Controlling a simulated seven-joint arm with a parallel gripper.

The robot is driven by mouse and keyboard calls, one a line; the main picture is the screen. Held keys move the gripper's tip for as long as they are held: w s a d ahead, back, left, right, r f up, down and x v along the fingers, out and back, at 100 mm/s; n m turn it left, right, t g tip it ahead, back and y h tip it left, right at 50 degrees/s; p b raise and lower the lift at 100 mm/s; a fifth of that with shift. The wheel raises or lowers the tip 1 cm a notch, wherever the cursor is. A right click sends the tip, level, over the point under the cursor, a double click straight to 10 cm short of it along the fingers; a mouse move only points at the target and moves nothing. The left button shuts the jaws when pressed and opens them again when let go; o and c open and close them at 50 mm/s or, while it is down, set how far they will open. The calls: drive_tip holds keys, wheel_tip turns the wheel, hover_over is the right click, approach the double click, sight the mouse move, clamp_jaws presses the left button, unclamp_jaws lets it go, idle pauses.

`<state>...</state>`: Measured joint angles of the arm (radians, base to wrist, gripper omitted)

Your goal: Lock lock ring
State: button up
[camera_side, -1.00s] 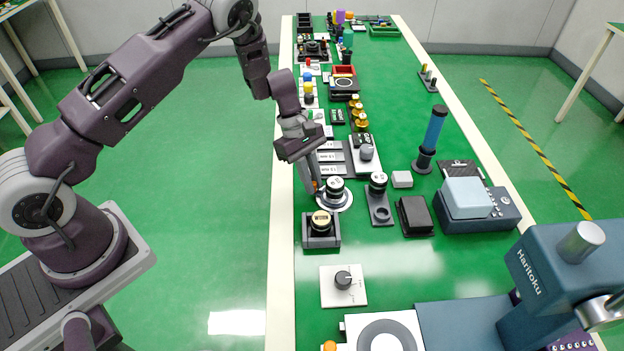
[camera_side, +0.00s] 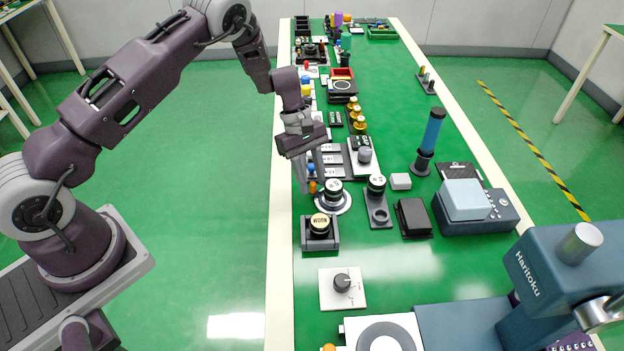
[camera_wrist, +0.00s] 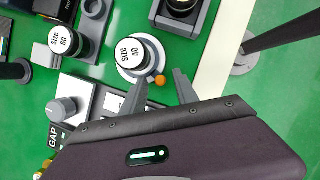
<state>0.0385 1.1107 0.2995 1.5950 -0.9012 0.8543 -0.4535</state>
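A round mount stands near the table's left edge, with a pale ring (camera_side: 345,206) around a black cylinder whose white top (camera_side: 333,186) reads "Size 40" in the wrist view (camera_wrist: 130,52). A small orange ball (camera_wrist: 160,80) sits at the ring's edge in the wrist view; it also shows in the side view (camera_side: 312,187). I take this ringed mount to be the lock ring. My gripper (camera_wrist: 160,76) is open, its fingers apart on either side of the orange ball. In the side view my gripper (camera_side: 307,188) points down beside the mount. Contact cannot be told.
A "Size 60" cylinder (camera_wrist: 64,40) on a dark plate stands beside the mount. A "WORN" piece in a grey holder (camera_side: 320,246) is just in front. A grey knob (camera_wrist: 62,108) and labelled panel (camera_side: 332,147) lie behind. Green table at centre is partly free.

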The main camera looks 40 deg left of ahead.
drive_tip(key=v, duration=0.6)
drive_tip(key=shift+r, duration=0.35)
drive_tip(key=shift+a, duration=0.1)
drive_tip(key=s+d+r+m+t, duration=0.1)
drive_tip(key=s+d+r+m, duration=0.3)
drive_tip(key=r, duration=0.6)
drive_tip(key=s+a+r+m+t, duration=0.15)
drive_tip(key=s+r, duration=0.35)
drive_tip(key=r, duration=0.5)
drive_tip(key=s+r+m+t+y, duration=0.2)
drive_tip(key=s+r+m, duration=0.1)
drive_tip(key=s, duration=0.8)
drive_tip(key=s+r+m+t+y, duration=0.2)
drive_tip(key=s+m, duration=0.4)
drive_tip(key=s, duration=0.5)
drive_tip(key=shift+a+r, duration=0.4)
drive_tip(key=shift+r, duration=0.15)
drive_tip(key=shift+m, duration=0.25)
